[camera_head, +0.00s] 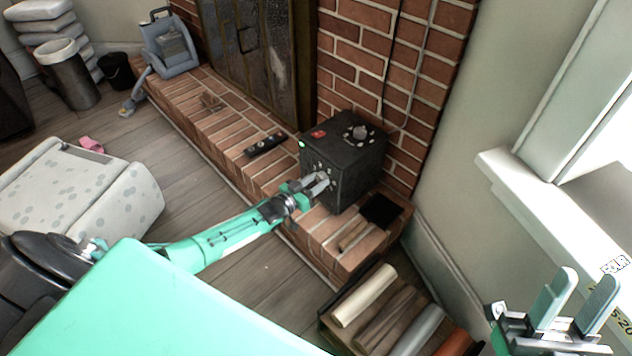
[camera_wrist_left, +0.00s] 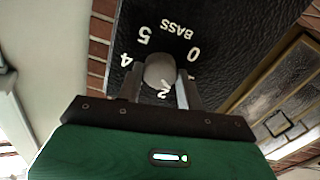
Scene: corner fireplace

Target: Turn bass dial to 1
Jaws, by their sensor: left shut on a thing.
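A black speaker box (camera_head: 352,155) stands on the brick hearth. My right gripper (camera_head: 574,300) is open and empty, far from the box.
A black remote (camera_head: 266,144) lies on the brick hearth (camera_head: 222,122) left of the box. A crate of rolls (camera_head: 390,310) stands in front of the hearth. A window sill (camera_head: 540,200) is at the right, and a spotted ottoman (camera_head: 75,190) at the left.

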